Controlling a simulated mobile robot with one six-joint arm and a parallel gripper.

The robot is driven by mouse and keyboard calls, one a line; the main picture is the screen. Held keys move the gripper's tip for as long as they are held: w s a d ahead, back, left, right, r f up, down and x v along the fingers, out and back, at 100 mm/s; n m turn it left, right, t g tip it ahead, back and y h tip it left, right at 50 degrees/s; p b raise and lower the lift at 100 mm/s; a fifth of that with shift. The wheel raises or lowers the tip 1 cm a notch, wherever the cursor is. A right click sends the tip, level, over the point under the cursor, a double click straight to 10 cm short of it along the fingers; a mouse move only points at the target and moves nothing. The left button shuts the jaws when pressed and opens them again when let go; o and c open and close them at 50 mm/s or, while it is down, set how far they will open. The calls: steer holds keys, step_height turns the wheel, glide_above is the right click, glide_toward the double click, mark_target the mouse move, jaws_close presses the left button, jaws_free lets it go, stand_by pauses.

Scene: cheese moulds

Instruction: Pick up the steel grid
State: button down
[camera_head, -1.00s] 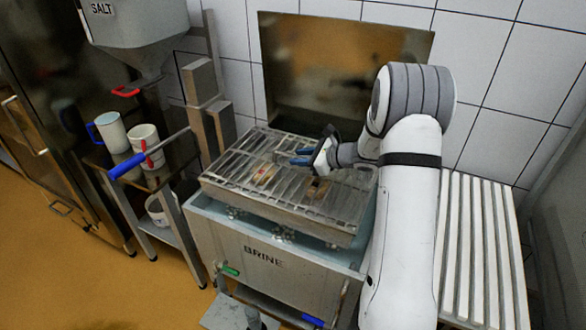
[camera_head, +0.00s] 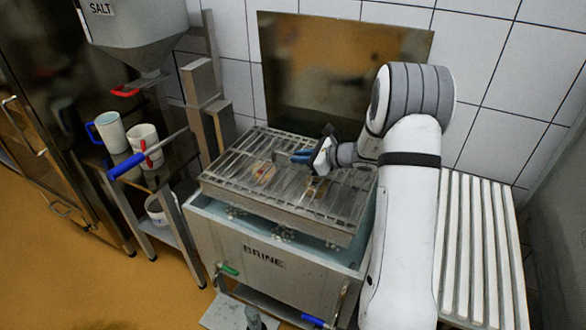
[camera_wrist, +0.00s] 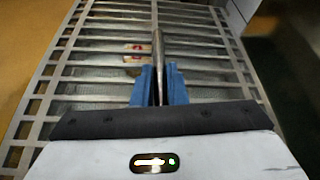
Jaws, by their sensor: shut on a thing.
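The steel grid (camera_head: 233,163) is a flat rack of parallel bars in a frame, at the top of the brine tank (camera_head: 262,256). In the wrist view the grid (camera_wrist: 92,98) fills most of the picture. My gripper (camera_head: 284,157) is over the middle of the grid. In the wrist view its blue fingers (camera_wrist: 159,84) are shut on an upright-looking steel bar (camera_wrist: 158,48) of the grid. A small pale piece with red marks (camera_wrist: 136,52) shows beneath the bars.
A slatted white rack (camera_head: 482,255) is to the right of my arm. The tiled wall (camera_head: 500,104) closes the back.

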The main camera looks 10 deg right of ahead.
stand_by(0.4)
steer(key=shift+w+r, duration=0.1)
steer(key=shift+r, duration=0.05)
steer(key=shift+r, duration=0.1)
